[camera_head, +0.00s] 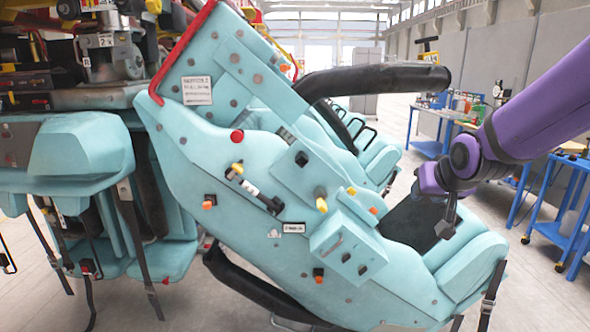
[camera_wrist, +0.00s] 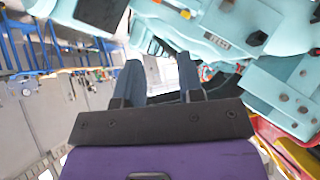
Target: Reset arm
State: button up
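My purple arm reaches in from the right in the head view. My gripper (camera_head: 446,222) points down in front of the dark seat pad of the teal coaster seat (camera_head: 300,200). I cannot tell whether it touches the seat. In the wrist view the two dark fingers of my gripper (camera_wrist: 160,68) stand apart, with nothing seen between them. The teal coaster body also shows at the top right of the wrist view (camera_wrist: 270,85).
A second teal seat unit (camera_head: 80,150) hangs at the left. A thick black restraint bar (camera_head: 380,80) sticks out above the seat. Blue workbenches (camera_head: 565,200) with small items stand behind at the right. Grey floor lies open between seat and benches.

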jog(key=s+d+r+g, duration=0.1)
jog(key=s+r+g, duration=0.1)
jog(key=s, duration=1.1)
jog(key=s+d+r+n+g, duration=0.1)
jog(key=s+r, duration=0.3)
jog(key=s, duration=0.9)
jog(key=shift+s+d+r+g, duration=0.2)
jog(key=shift+d+g, duration=0.1)
jog(key=shift+g, duration=0.3)
